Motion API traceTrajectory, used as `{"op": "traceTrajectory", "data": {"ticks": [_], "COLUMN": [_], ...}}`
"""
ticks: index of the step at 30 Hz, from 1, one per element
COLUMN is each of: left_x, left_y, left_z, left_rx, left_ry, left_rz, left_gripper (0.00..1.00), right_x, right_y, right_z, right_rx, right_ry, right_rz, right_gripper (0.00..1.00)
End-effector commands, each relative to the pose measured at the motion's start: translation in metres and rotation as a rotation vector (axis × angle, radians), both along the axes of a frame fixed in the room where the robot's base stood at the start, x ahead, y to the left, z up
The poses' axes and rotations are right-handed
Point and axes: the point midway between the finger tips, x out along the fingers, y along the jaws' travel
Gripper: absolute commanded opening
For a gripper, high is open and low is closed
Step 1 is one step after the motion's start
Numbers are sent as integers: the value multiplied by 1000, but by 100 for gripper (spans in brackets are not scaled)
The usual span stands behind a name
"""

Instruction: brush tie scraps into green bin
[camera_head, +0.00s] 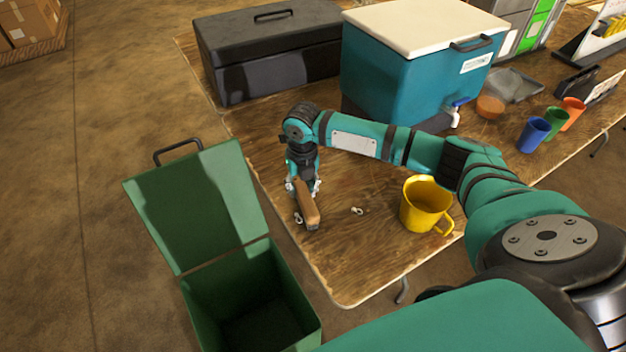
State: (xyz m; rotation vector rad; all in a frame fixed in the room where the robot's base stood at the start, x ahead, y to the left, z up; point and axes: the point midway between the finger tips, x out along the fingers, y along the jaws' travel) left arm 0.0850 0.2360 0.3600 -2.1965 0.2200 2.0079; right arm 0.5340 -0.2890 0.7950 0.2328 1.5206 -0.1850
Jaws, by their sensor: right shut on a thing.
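My right gripper (303,188) points down over the table near its left edge and is shut on a brush with a brown wooden back (307,205). The brush is at the tabletop; its bristles are hard to make out. A small pale tie scrap (357,210) lies on the table to the right of the brush. Another pale bit (298,219) shows right beside the brush's lower left side. The green bin (310,312) stands below the table's left edge, its lid (200,205) swung open to the back left. Its inside is dark. My left gripper is out of view.
The wooden table (360,265) carries a yellow mug (425,205) right of the scrap. A black toolbox (270,50) and a teal cooler (400,75) stand behind my arm. Blue (533,134), green and orange cups stand at the right. The front left corner is clear.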

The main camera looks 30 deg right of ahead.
Motion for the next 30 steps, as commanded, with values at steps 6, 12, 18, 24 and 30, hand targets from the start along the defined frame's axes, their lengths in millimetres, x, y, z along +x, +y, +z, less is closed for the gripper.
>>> {"op": "traceTrajectory", "data": {"ticks": [6,12,18,24,30], "left_x": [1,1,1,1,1], "left_y": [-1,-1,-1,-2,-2], "left_z": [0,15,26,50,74], "left_rx": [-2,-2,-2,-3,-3], "left_ry": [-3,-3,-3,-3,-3], "left_rz": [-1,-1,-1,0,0], "left_gripper": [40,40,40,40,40], "right_x": [-3,-7,-11,-12,-13], "right_y": [32,60,88,100,100], "right_z": [3,4,3,22,45], "right_rx": [1,1,2,0,0], "right_ry": [-1,1,0,-2,-1], "right_rz": [2,2,1,-3,-2], "right_gripper": [0,0,0,0,0]}}
